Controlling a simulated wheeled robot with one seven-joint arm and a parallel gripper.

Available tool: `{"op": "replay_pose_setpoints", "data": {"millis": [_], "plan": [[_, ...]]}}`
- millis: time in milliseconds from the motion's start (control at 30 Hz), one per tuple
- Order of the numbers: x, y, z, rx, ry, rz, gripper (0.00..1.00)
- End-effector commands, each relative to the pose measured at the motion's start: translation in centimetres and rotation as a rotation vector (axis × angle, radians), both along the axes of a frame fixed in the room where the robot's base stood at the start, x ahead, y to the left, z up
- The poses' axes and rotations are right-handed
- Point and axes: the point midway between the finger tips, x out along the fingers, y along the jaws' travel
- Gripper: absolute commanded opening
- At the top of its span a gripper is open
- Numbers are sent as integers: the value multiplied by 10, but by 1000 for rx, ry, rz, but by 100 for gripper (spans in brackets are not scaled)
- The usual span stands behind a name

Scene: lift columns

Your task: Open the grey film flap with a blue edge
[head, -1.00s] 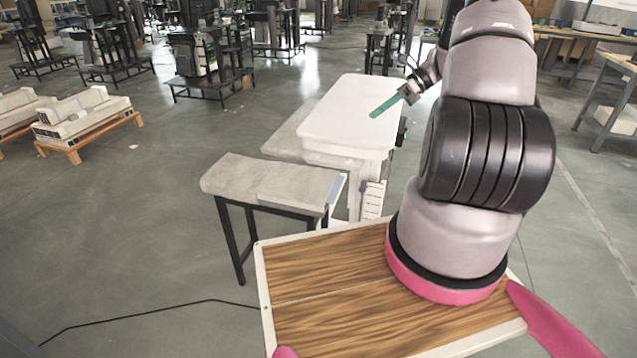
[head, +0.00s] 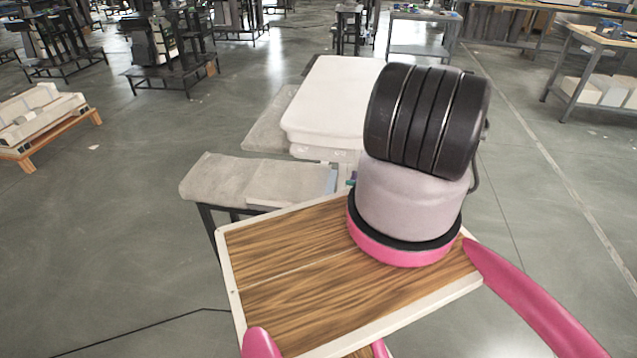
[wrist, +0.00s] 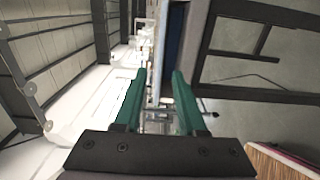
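The grey film flap (head: 290,184) lies flat on the right part of a grey-topped bench in the head view, with its pale blue edge (head: 331,181) on the right side. In the wrist view a dark blue strip (wrist: 174,38), seemingly that edge, runs up from near the right fingertip. My gripper (wrist: 159,75) has two green fingers spread apart with nothing clearly held between them. In the head view my arm hides most of it; only a small teal bit shows just right of the blue edge. I cannot tell whether a finger touches the flap.
A white padded table (head: 335,100) stands behind and right of the grey bench (head: 212,180). My arm covers its right side. Low pallets with pale blocks (head: 40,118) lie at the far left. Open floor lies left of the bench.

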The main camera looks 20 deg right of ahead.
Motion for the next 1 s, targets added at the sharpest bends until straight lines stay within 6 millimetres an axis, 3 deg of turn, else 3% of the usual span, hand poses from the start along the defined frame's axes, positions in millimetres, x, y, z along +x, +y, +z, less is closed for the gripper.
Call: {"op": "replay_pose_setpoints", "data": {"millis": [533,700,1000], "plan": [[50,74,1,-2,-1,4,40],[57,85,0,-3,-1,3,40],[59,87,1,-3,-1,2,40]]}}
